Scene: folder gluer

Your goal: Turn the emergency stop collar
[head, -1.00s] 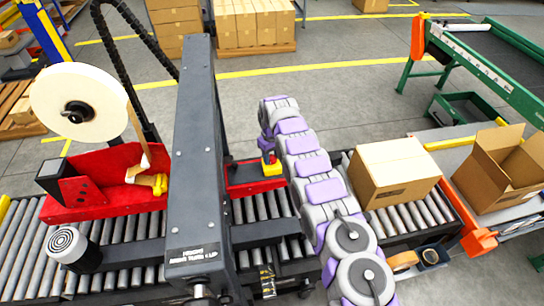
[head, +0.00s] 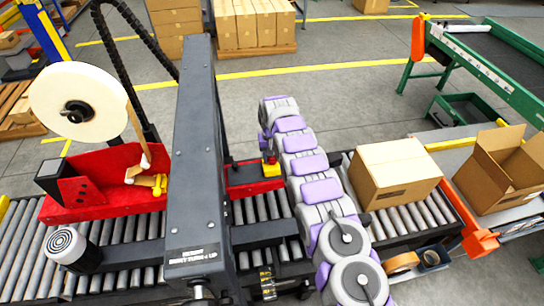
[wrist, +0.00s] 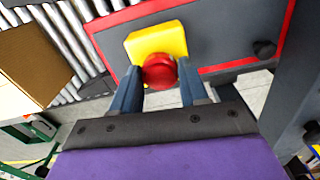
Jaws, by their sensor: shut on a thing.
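The emergency stop is a round red knob (wrist: 159,72) on a yellow box (wrist: 155,44) in the wrist view. In the head view the red knob (head: 271,159) and yellow box (head: 272,169) show just left of my arm, beyond the dark post. My gripper (wrist: 159,80) has one dark blue finger on each side of the red knob and is shut on it. No collar distinct from the red knob can be made out. In the head view the fingers are mostly hidden by my arm.
The yellow box sits on a red-edged grey panel (wrist: 225,55) beside a roller conveyor (head: 425,212). A thick dark post (head: 195,150) stands left of my arm. A closed carton (head: 393,172) lies on the rollers at right, close to the arm. An open carton (head: 500,170) stands farther right.

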